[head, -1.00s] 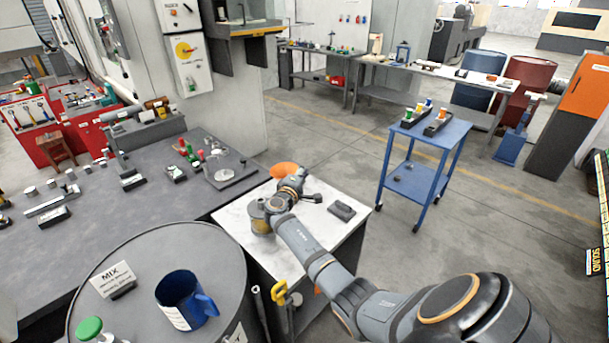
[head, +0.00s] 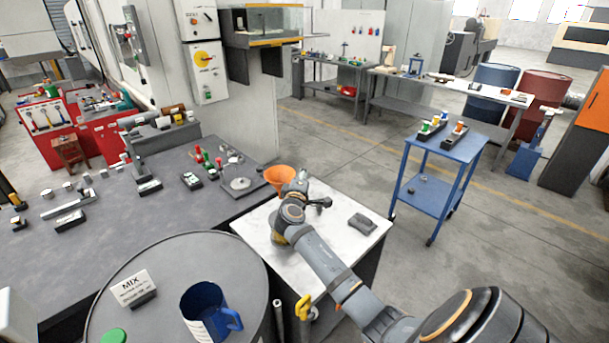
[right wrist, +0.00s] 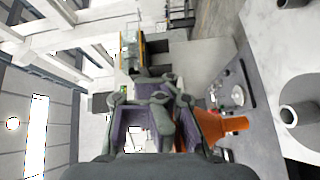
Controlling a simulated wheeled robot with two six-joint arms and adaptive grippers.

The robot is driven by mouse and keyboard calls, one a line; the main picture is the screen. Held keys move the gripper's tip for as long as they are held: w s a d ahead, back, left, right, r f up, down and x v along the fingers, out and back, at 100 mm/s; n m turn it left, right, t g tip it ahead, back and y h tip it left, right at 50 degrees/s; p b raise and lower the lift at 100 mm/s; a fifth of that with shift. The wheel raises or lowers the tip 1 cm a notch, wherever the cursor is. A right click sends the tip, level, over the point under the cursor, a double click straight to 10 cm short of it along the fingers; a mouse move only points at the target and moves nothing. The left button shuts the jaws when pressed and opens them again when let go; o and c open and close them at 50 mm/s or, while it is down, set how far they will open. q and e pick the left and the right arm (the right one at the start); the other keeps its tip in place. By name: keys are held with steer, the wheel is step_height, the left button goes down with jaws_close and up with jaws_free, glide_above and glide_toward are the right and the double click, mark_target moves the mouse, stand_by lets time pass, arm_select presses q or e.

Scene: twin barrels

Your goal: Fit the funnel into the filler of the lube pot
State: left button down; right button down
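The orange funnel (head: 279,175) is at my right gripper (head: 297,190), mouth upward, above the back of the white-topped bench in the head view. It also shows in the right wrist view (right wrist: 232,125), with orange between the dark fingers, so the gripper looks shut on it. The lube pot seems to be the yellowish-brown can (head: 279,239) on the white bench top, below and left of my right wrist and mostly hidden by it. Its filler is hidden in the head view. The funnel is apart from the can. My left gripper is out of view.
A grey barrel (head: 235,265) with a blue jug (head: 206,310) and a MIX sign (head: 133,288) stands in front. A dark flat block (head: 362,223) lies on the white bench top (head: 345,245). A dark workbench (head: 95,235) adjoins at left; a blue cart (head: 440,150) stands right.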

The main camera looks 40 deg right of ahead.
step_height(320, 180, down, 5)
steer(key=b, duration=0.3)
steer(key=shift+b, duration=0.4)
steer(key=shift+d+r, duration=0.1)
stand_by(0.5)
